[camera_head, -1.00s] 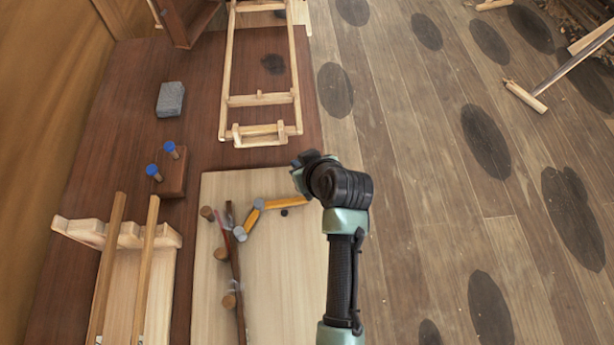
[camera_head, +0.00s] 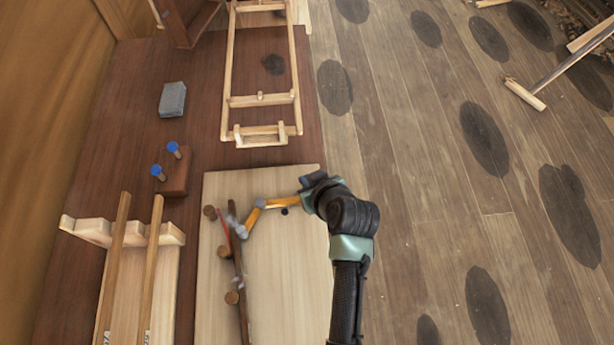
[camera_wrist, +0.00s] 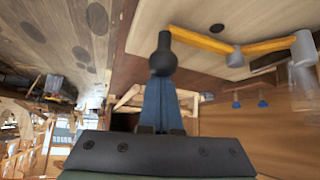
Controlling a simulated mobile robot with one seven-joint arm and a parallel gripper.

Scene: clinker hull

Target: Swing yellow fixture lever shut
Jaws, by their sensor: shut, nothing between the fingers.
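The yellow fixture lever (camera_head: 281,204) is a bent yellow bar with grey joints on the pale board (camera_head: 285,265). Its inner end meets the dark, thin workpiece, and its outer end reaches right to my gripper. My gripper (camera_head: 309,184) is at the lever's outer end, near the board's right edge. In the wrist view its blue fingers (camera_wrist: 164,88) are shut and empty, right by the knob. Whether they touch it I cannot tell.
A dark stick (camera_head: 238,270) lies along several wooden pegs on the board. A block with blue-topped pegs (camera_head: 175,171), a grey block (camera_head: 172,99), a wooden frame (camera_head: 262,101) and a slatted wooden rack (camera_head: 127,240) stand around. Open plank floor lies right of the table.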

